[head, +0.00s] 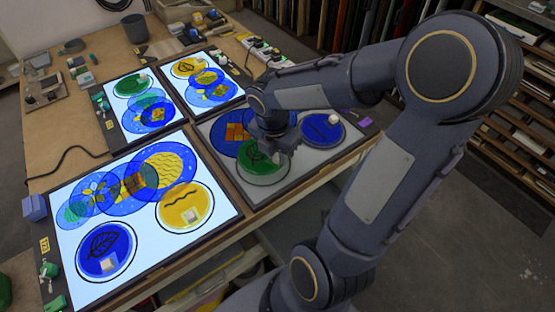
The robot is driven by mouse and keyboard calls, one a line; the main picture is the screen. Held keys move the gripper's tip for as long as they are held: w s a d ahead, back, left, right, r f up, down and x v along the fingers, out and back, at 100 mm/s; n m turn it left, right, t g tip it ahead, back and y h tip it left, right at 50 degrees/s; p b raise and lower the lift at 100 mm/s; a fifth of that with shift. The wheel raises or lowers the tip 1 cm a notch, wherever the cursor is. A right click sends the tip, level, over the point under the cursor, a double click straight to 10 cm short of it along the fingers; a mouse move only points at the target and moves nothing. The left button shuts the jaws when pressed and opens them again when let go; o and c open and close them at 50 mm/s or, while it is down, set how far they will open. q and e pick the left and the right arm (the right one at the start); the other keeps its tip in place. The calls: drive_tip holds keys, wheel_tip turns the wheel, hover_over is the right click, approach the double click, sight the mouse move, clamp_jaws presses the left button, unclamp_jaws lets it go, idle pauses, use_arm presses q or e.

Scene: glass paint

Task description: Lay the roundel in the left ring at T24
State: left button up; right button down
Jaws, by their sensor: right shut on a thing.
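My right gripper (268,143) is shut on a green roundel (258,160) with a dark leaf design, over the front left part of the unlit grey panel (222,145). A pale round outline (262,179) shows just under the roundel; I cannot tell whether the roundel touches it. A blue roundel (322,128) with a dark wavy line and a small pale knob lies at the right of that panel. Behind the gripper, a blue disc with orange squares (235,133) is partly hidden. My left gripper is not in view.
A lit panel (150,255) at front left holds overlapping discs, a blue leaf roundel (105,250) and a yellow wavy roundel (185,207). Two smaller lit panels with discs stand behind. Small pots and a grey cup (135,28) are further back. My right arm crosses the right side.

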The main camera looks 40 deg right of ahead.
drive_tip(key=shift+w+d+f, duration=0.15)
drive_tip(key=shift+f, duration=0.8)
drive_tip(key=shift+w+d+f, duration=0.1)
drive_tip(key=shift+f, duration=0.85)
drive_tip(key=shift+f+b, duration=0.15)
drive_tip(key=shift+b, duration=0.2)
drive_tip(key=c, duration=1.3)
unclamp_jaws()
